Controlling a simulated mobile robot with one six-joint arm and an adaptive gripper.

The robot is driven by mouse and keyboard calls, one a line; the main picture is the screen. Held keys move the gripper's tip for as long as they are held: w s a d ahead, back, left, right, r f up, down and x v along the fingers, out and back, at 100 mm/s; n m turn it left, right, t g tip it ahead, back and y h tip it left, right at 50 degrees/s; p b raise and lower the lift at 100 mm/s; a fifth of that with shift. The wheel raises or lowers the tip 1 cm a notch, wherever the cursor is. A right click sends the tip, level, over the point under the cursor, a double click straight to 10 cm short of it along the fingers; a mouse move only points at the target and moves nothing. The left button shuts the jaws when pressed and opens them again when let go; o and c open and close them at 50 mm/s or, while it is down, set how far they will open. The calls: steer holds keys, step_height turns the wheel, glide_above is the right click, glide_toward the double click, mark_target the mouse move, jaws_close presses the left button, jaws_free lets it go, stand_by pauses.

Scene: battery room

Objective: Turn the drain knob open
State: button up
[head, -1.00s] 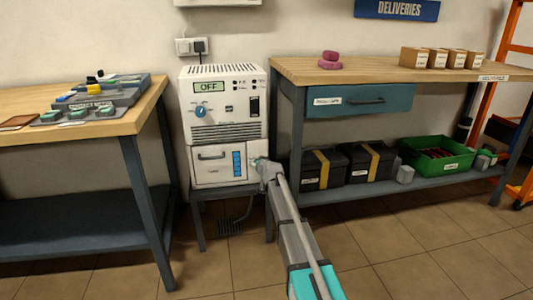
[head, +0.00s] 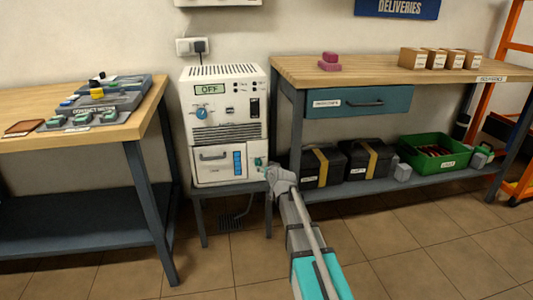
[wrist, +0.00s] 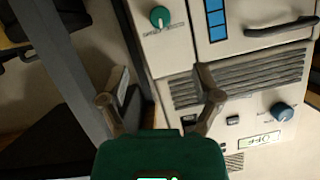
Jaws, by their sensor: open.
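The white machine (head: 228,105) stands on a low dark stand and its display (head: 208,89) reads OFF. A green knob (head: 258,162), likely the drain knob, sits at the right of its lower panel. The wrist view shows this knob (wrist: 160,17) near the top, with small unreadable lettering below it. My gripper (wrist: 163,82) is open and empty, its fingers spread below the knob in that picture and apart from it. In the head view my gripper (head: 272,173) is just right of and below the knob, small and partly hidden by my own wrist.
A larger blue knob (head: 201,113) is on the upper panel; a drawer handle (head: 213,156) and blue level strip (head: 238,163) are beside the green knob. A workbench (head: 430,75) stands close on the right, another (head: 140,117) on the left. Floor in front is open.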

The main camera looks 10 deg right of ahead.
steer(key=s+a+r+g+p, duration=0.1)
steer(key=s+r+g+p, duration=0.1)
steer(key=s+r+p, duration=0.4)
steer(key=s+a+r+n+g+p, duration=0.1)
steer(key=s+r+g+p, duration=0.2)
steer(key=p, duration=1.1)
steer(key=shift+s+a+r+g+y, duration=0.3)
steer(key=shift+s+a+r, duration=0.1)
steer(key=shift+s+r, duration=1.65)
steer(key=shift+w+r, duration=0.2)
steer(key=shift+w, duration=0.05)
